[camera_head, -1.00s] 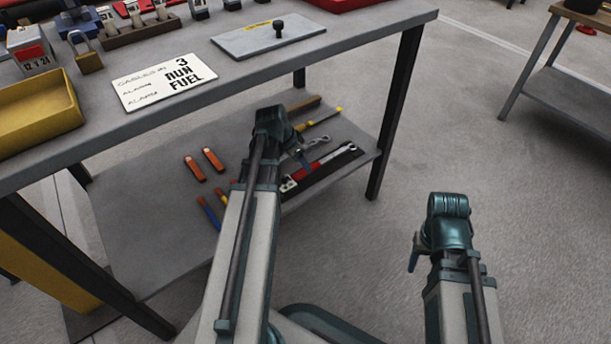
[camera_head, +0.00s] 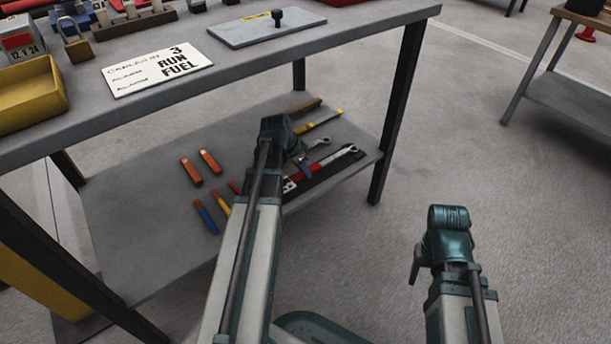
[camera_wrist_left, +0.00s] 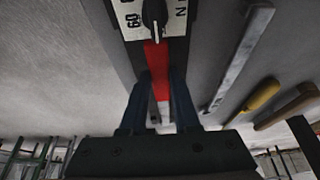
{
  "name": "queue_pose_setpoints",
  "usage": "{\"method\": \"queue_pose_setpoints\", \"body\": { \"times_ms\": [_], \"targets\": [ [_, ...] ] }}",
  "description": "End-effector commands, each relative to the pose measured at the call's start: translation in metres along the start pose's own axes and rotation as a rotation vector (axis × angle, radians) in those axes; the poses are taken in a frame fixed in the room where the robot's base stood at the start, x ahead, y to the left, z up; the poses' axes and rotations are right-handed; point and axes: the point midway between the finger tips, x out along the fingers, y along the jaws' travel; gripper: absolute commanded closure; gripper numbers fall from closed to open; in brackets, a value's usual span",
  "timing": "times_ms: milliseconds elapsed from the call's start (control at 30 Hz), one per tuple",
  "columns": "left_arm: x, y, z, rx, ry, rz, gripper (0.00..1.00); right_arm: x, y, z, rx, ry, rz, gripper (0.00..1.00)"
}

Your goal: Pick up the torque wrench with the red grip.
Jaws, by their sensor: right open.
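The torque wrench with the red grip (camera_head: 307,172) lies on the lower shelf of the workbench, over a black strip. Its silver head points right and back. In the left wrist view its red grip (camera_wrist_left: 157,62) runs between my left fingers, below a black-and-white numbered plate (camera_wrist_left: 153,18). My left gripper (camera_head: 300,164) is low over the wrench and hides part of it. Its two blue fingers (camera_wrist_left: 160,82) stand apart on either side of the grip; I cannot tell whether they touch it. My right gripper (camera_head: 414,270) is open and empty, above the floor right of the bench.
On the shelf (camera_head: 150,245) lie a silver spanner (camera_head: 318,142), a yellow-handled tool (camera_head: 320,120), a wooden handle (camera_head: 304,106) and orange-handled tools (camera_head: 191,171). The benchtop (camera_head: 235,65) overhangs the shelf's back. A bench leg (camera_head: 395,120) stands to the right.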

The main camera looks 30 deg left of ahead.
Motion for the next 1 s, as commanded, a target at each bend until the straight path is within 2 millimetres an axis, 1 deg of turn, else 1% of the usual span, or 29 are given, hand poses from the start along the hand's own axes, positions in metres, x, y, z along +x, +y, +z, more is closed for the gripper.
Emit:
{"method": "queue_pose_setpoints", "body": {
  "times_ms": [33, 100, 1000],
  "targets": [
    [0.0000, 0.0000, 0.0001, 0.000, 0.000, 0.000, 0.89, 0.0000, 0.0000, 0.0000, 0.000, 0.000, 0.000, 0.44],
    [0.0000, 0.0000, 0.0001, 0.000, 0.000, 0.000, 1.00, 0.0000, 0.0000, 0.0000, 0.000, 0.000, 0.000, 0.44],
    [0.0000, 0.0001, 0.0003, 0.000, -0.001, 0.000, 1.00, 0.0001, 0.0000, 0.0000, 0.000, 0.000, 0.000, 0.44]
  ]
}}
